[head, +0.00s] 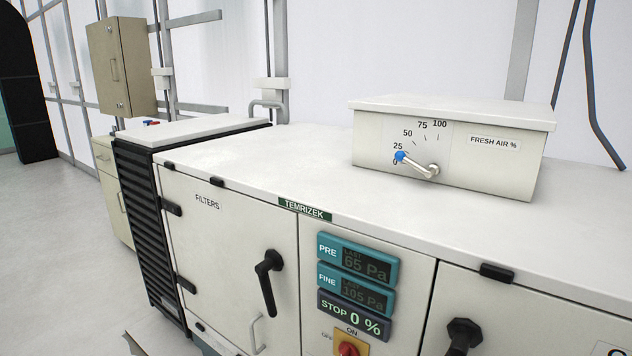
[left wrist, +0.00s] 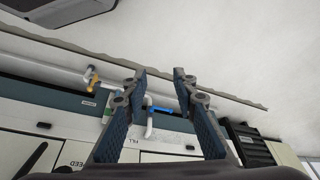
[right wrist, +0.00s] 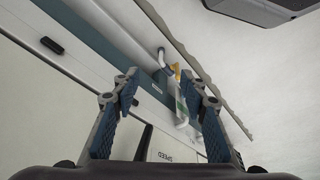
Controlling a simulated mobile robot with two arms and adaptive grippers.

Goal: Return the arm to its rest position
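My left gripper (left wrist: 157,98) is in the left wrist view with its two blue-padded fingers apart and nothing between them. Behind it are white pipes and the lower front of a cabinet. My right gripper (right wrist: 163,95) is in the right wrist view, also with its fingers apart and empty. A white pipe with a yellow part shows beyond it. Neither gripper shows clearly in the head view. Neither gripper visibly touches anything.
A white cabinet (head: 240,155) labelled TEMRIZEK fills the head view. On it stands a FRESH AIR % box (head: 450,150) with a blue-tipped lever (head: 418,165) near the low end. Door handles (head: 268,280) and a red knob (head: 348,349) stick out in front. Floor at left is clear.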

